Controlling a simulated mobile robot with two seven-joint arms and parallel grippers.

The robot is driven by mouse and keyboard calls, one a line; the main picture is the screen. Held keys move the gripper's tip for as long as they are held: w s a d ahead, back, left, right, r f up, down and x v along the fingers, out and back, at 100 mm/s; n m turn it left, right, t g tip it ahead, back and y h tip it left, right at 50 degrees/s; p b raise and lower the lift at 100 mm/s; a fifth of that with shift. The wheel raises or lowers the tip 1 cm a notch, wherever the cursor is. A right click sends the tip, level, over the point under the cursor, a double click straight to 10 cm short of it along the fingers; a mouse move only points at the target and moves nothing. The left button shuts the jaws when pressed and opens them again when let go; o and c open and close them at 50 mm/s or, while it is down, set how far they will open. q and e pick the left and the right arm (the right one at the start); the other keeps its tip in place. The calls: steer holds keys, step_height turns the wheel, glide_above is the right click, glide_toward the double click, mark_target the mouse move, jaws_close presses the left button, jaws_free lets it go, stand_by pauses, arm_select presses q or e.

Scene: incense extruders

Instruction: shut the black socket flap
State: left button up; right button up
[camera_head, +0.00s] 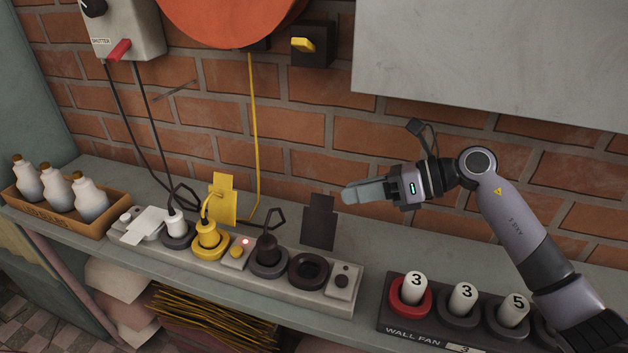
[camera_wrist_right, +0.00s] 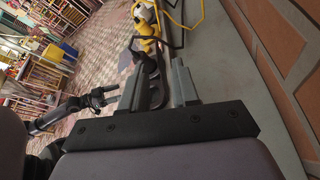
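The black socket flap (camera_head: 320,222) stands upright behind the empty dark round socket (camera_head: 308,270) near the right end of the power strip (camera_head: 330,302). My right gripper (camera_head: 350,194) is above and to the right of the flap in the head view, its fingers pointing left. No contact with the flap shows. In the right wrist view, the two fingers (camera_wrist_right: 158,88) are apart, with dark parts of the strip visible beyond the gap. What seems to be my left gripper (camera_wrist_right: 108,96) is small in the right wrist view; its finger state is unclear.
A black plug (camera_head: 267,247), yellow plug (camera_head: 207,234) and white plug (camera_head: 177,223) sit in the strip, with cords rising. A yellow flap (camera_head: 223,200) stands upright. A numbered peg rack (camera_head: 400,335) is at right. The brick wall (camera_head: 300,130) is close behind.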

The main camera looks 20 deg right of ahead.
mark_target(323, 198)
steer(key=shift+p+x, duration=0.6)
steer(key=shift+x, duration=2.9)
jaws_close()
